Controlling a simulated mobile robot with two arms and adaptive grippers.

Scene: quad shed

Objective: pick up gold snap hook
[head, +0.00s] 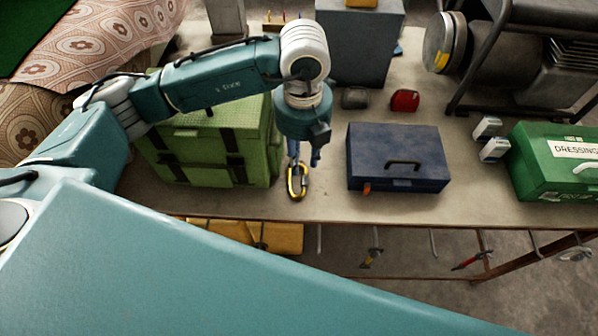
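The gold snap hook (297,183) is near the front edge of the workbench, between the green case and the blue toolbox. My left gripper (303,158) points down from above, with its fingertips right at the top end of the hook. The gripper body hides part of the fingers, so I cannot tell whether they are closed on the hook or whether the hook is resting on the bench. My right gripper is not in view.
A green case (205,150) stands close on the left, a blue toolbox (398,165) on the right. A green first-aid box (555,165) is far right. Red (404,100) and dark (354,98) small items lie behind. Tools hang below the bench's front edge (400,214).

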